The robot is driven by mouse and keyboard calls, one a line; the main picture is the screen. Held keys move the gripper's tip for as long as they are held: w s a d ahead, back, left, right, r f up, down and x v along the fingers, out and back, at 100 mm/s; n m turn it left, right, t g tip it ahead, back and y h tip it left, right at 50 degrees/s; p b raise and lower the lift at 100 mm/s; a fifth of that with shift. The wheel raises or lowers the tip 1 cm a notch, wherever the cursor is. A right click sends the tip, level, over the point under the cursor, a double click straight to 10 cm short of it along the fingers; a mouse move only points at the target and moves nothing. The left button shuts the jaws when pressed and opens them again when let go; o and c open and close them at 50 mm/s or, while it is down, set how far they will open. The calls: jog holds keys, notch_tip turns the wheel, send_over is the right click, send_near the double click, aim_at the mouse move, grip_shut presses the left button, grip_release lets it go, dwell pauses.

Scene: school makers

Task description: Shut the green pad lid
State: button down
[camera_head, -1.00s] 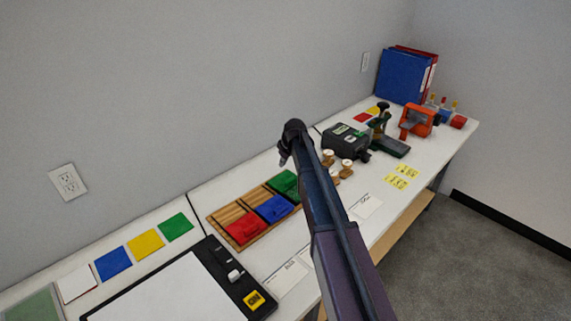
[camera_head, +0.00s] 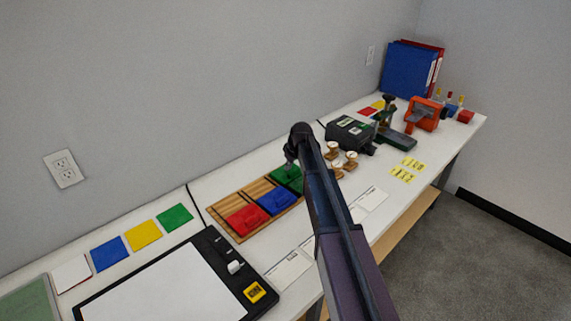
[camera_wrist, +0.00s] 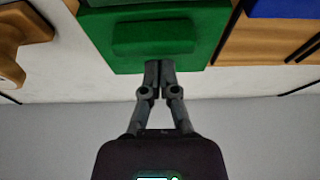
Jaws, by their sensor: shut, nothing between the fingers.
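The green pad (camera_head: 285,175) sits at the right end of a row with the blue pad (camera_head: 276,202) and red pad (camera_head: 246,219) in a wooden tray (camera_head: 226,199). My arm partly hides it in the head view. In the wrist view the green lid (camera_wrist: 195,55) has a raised block on it and appears to lie flat; I cannot tell whether it is fully down. My gripper (camera_wrist: 158,66) is shut and empty, its tips together at the pad's near edge in that view. I cannot tell whether they touch it. In the head view my gripper (camera_head: 290,164) is just above the pad.
Wooden stamps (camera_head: 347,160) stand right of the tray, also showing in the wrist view (camera_wrist: 20,35). A dark box (camera_head: 350,133) and an orange vise (camera_head: 422,113) are farther along. The wall (camera_head: 200,80) runs close behind. A black-framed board (camera_head: 175,285) lies in front.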

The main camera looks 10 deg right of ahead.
jog(key=shift+s+d, duration=0.2)
jog(key=shift+s, duration=0.1)
jog(key=s+d, duration=0.1)
jog(key=s, duration=0.1)
jog(key=s+d, duration=0.2)
jog(key=s, duration=0.1)
jog(key=s+d, duration=0.2)
jog(key=shift+s, duration=0.25)
jog(key=shift+w+a, duration=0.1)
jog(key=shift+w+a, duration=0.2)
jog(key=shift+w, duration=0.2)
jog(key=w+a, duration=0.1)
jog(key=w, duration=0.1)
jog(key=shift+w+a, duration=0.35)
jog(key=shift+a, duration=0.05)
jog(key=p+v, duration=0.2)
jog(key=shift+s+r+p, duration=0.25)
jog(key=shift+r+p, duration=0.05)
jog(key=shift+r, duration=0.05)
jog(key=p+v, duration=0.7)
